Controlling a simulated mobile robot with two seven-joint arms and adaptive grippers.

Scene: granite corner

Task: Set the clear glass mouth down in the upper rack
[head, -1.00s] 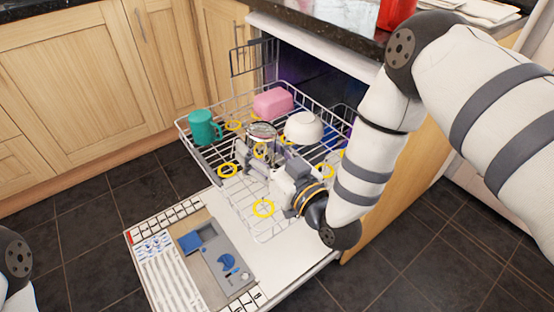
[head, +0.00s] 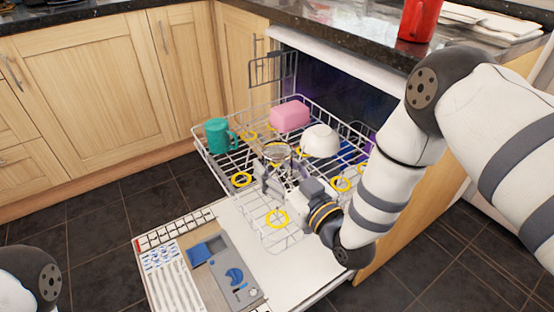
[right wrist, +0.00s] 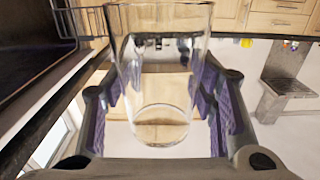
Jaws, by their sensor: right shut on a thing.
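The clear glass (head: 277,153) is held by my right gripper (head: 272,178) over the middle of the upper rack (head: 204,158), which is pulled out of the dishwasher. In the right wrist view the glass (right wrist: 160,85) stands between the two fingers with purple pads, which are shut on it. Its wider end is at the top of that picture and its narrower base at the bottom. I cannot tell whether the glass touches the rack wires. My left gripper is out of view.
A green mug (head: 217,135), a pink block-shaped item (head: 289,116) and a white bowl (head: 320,140) sit in the rack around the glass. Several yellow rings (head: 277,219) mark spots in the rack. The open door (head: 300,268) lies below. A red container (head: 420,18) stands on the counter.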

